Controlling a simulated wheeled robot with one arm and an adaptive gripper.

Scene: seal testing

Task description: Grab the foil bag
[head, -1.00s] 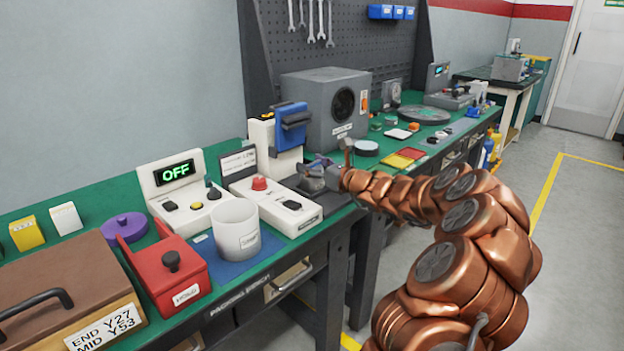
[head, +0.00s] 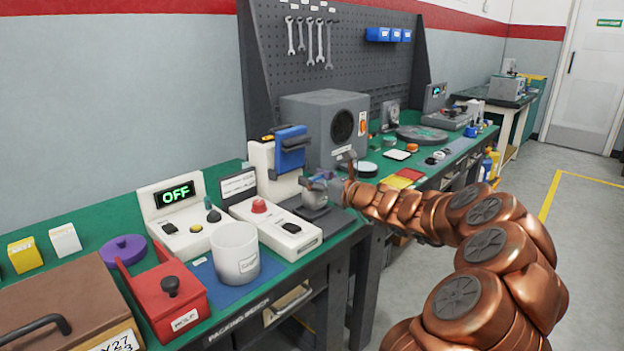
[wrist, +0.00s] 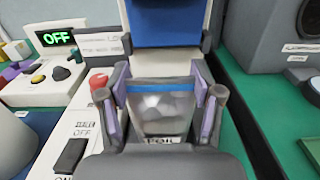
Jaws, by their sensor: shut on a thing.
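The foil bag (wrist: 160,110) is a silvery grey pouch with a blue band across its top and a partly hidden label at its bottom edge. It shows in the wrist view between the purple-lined fingers of my gripper (wrist: 162,100). My gripper is shut on the bag. In the head view my gripper (head: 325,182) is at the white sealing machine (head: 275,172) with the blue upper part, over its dark front plate. The bag is small there and hard to make out. Whether the bag touches the plate is not clear.
A white control box with a red button (head: 259,206) and a rocker switch is left of my gripper. A box reading OFF (head: 177,192), a white cup (head: 236,250) and a red box (head: 170,300) stand farther left. A grey speaker-like box (head: 325,125) stands behind.

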